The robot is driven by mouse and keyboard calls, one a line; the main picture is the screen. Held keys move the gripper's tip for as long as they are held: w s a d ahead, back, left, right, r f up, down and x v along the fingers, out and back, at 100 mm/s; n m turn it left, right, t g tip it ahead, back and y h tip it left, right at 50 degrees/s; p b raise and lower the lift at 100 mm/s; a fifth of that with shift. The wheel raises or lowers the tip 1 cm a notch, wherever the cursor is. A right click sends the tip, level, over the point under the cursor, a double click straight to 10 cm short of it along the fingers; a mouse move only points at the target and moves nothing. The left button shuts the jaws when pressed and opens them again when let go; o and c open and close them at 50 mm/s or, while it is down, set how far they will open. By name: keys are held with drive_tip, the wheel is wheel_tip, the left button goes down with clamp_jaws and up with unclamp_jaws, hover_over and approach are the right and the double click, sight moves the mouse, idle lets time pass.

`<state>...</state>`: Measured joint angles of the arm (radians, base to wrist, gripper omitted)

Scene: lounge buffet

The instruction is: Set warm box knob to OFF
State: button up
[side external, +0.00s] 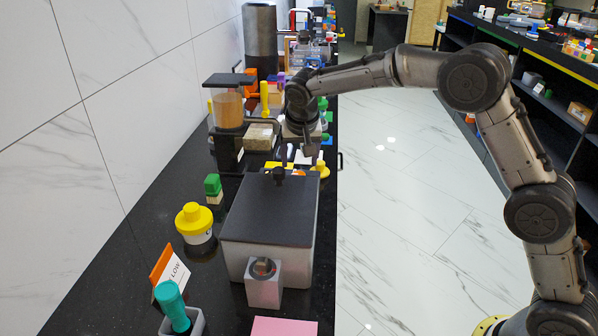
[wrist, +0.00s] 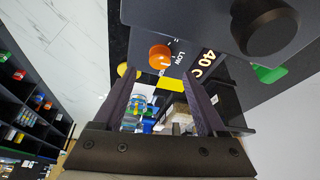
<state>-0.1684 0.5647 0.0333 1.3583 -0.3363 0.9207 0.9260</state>
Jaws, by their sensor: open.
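A grey box with a black lid (side external: 272,207) stands on the dark counter in the side view; I take it as the warm box. My gripper (side external: 310,152) is beyond its far end, above the counter. In the wrist view, a dark panel (wrist: 200,20) carries a round orange knob (wrist: 160,55) beside the label LOW. The gripper fingers (wrist: 163,84) are open and empty, with the orange knob just past the tips in the picture. I see no contact. The OFF mark is not readable.
A yellow-lidded jar (side external: 195,222) and a green block (side external: 212,185) stand left of the box. A dispenser (side external: 228,112) stands behind. The floor (side external: 400,220) right of the counter is clear.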

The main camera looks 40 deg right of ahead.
sight(299, 172)
drive_tip(key=x, duration=0.6)
drive_tip(key=shift+r, duration=0.1)
clamp_jaws()
